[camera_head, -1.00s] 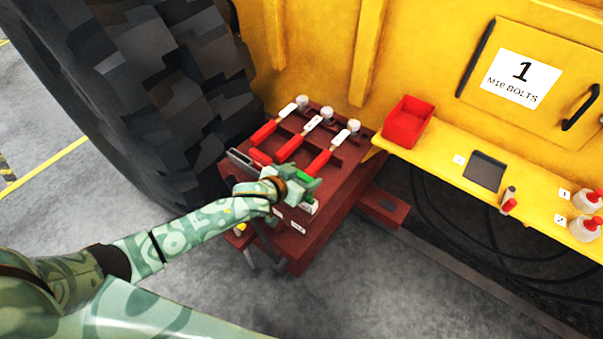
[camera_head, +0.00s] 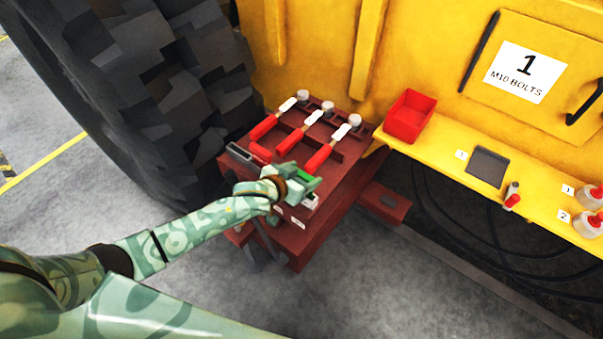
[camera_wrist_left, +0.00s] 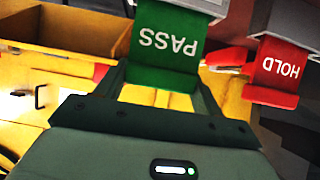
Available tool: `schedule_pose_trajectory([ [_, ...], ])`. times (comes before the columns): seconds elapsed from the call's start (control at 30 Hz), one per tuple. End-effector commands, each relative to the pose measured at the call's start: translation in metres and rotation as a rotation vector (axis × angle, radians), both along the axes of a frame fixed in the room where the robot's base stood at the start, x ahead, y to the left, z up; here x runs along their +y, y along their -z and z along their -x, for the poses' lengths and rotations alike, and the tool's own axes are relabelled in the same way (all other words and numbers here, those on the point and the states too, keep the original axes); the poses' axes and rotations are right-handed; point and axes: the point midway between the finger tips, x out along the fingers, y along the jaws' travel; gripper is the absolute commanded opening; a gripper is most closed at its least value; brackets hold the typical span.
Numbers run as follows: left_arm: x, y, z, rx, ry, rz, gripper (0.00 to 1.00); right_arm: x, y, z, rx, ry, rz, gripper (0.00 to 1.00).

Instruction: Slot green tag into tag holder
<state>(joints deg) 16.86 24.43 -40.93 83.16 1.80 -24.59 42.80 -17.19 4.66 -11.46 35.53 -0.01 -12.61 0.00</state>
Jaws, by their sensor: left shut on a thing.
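My left gripper (camera_head: 296,178) is shut on the green tag (camera_head: 310,184), over the front right edge of the dark red casting (camera_head: 335,190). In the left wrist view the green tag (camera_wrist_left: 165,48) reads PASS upside down between my fingers. Its top edge meets a pale grey-white piece (camera_wrist_left: 205,5); I cannot tell whether the tag sits in it or only overlaps it. A small white piece (camera_head: 310,201), possibly the tag holder, shows just below my gripper in the head view. My right gripper is not in view.
Several red-handled levers (camera_head: 318,158) lie across the casting top. A red bin (camera_head: 408,116), a dark pad (camera_head: 487,167) and bottles (camera_head: 587,226) stand on the yellow shelf (camera_head: 450,165). A big tyre (camera_head: 160,90) rises at left.

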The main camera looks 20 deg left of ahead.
Motion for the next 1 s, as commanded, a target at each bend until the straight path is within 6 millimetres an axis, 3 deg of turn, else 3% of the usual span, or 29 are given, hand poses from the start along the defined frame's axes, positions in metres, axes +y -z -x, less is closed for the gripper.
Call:
schedule_pose_trajectory([
  [0.73, 0.0002, 0.0064, 0.0000, 0.000, -0.001, 0.000, 0.45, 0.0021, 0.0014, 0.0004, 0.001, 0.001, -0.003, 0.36],
  [0.77, 0.0003, 0.0063, -0.0001, 0.000, -0.001, 0.000, 0.73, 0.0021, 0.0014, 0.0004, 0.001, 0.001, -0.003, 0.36],
  [0.83, 0.0003, 0.0061, -0.0001, 0.000, -0.001, 0.000, 0.93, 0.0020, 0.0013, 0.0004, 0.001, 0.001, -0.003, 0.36],
  [1.0, 0.0002, 0.0062, 0.0000, 0.000, 0.000, 0.000, 0.93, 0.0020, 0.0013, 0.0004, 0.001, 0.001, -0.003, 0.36],
])
